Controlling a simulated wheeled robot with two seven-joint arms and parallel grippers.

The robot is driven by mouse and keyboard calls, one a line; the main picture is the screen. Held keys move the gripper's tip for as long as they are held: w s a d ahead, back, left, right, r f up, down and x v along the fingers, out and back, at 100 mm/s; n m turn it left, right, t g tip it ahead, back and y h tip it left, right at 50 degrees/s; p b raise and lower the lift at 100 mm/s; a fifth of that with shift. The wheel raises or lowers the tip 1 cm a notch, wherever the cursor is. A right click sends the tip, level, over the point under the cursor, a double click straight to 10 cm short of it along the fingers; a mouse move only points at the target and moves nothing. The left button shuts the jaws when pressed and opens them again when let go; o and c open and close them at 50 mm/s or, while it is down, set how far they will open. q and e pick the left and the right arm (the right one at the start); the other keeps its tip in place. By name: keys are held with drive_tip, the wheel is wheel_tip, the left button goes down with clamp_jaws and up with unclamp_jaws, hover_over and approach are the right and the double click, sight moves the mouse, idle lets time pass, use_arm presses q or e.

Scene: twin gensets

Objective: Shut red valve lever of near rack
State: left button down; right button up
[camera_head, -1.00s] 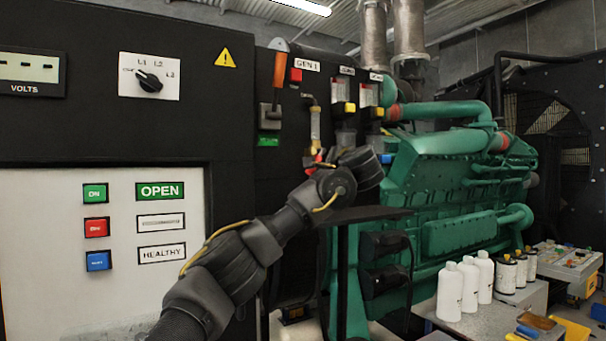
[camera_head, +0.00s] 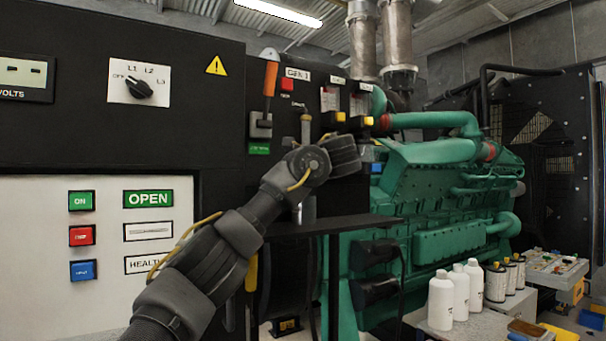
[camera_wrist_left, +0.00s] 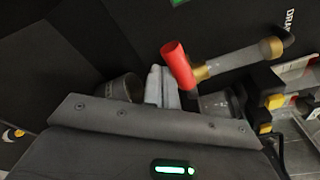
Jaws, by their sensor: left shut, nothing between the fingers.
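The red valve lever (camera_wrist_left: 179,65) shows in the left wrist view as a red grip on a brass valve (camera_wrist_left: 201,73) with a grey pipe. In the head view, the pipe above the valve (camera_head: 306,128) shows on the black panel, but my left arm hides the lever. My left gripper (camera_wrist_left: 160,86) is shut and empty. In the wrist view its pale fingers are just left of the red grip; I cannot tell whether they touch it. In the head view my left wrist is in front of the valve and hides the fingertips. My right gripper is not in view.
An orange-handled lever (camera_head: 270,78) is on the panel above left of my wrist. Gauges with yellow caps (camera_head: 340,117) and a black shelf (camera_head: 345,224) are close by. The green genset (camera_head: 440,200) stands behind right. White bottles (camera_head: 441,300) stand on a low bench.

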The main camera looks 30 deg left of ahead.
use_arm(q)
drive_tip(key=shift+s+r, duration=0.1)
drive_tip(key=shift+r, duration=0.25)
idle(0.4)
wheel_tip(320, 180, down, 5)
drive_tip(key=b, duration=0.3)
drive_tip(key=w+r+b+v, duration=0.1)
drive_tip(key=b+v, duration=0.3)
drive_tip(key=v, duration=0.5)
drive_tip(key=shift+d, duration=0.2)
drive_tip(key=shift+s+d+r, duration=0.1)
drive_tip(key=shift+d+r, duration=0.05)
drive_tip(key=shift+r, duration=0.05)
